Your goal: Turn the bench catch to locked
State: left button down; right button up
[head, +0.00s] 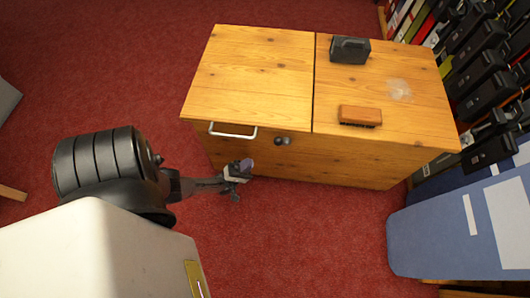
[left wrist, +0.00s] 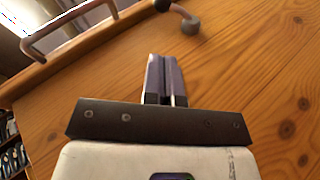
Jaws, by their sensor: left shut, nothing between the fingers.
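The wooden bench (head: 250,85) stands on the red carpet, with its front face toward me. The bench catch (head: 283,141) is a small dark piece with a rounded knob on the front face, right of the handle. In the left wrist view the catch (left wrist: 190,25) shows at the top, a short bar ending in a round knob. I cannot read a locked mark. My left gripper (head: 246,166) is shut and empty, below and left of the catch, apart from it. Its fingers (left wrist: 165,78) point toward the catch in the left wrist view. My right gripper is not in view.
A pale bar handle (head: 233,134) juts from the front face, close left of the catch. A dark metal block (head: 350,51) and a brown brush (head: 360,116) lie on the right part of the top. Dark-boxed shelves (head: 480,80) stand at right. The carpet before the bench is clear.

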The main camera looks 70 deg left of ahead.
pick_arm(q)
jog(key=f+h, duration=0.1)
jog(key=h, duration=0.3)
send_near(283, 143)
notch_tip(283, 143, up, 5)
jog(key=shift+w+d+r+m+g, duration=0.3)
jog(key=shift+w+r+m+g, duration=0.1)
jog(key=shift+w+r, duration=0.4)
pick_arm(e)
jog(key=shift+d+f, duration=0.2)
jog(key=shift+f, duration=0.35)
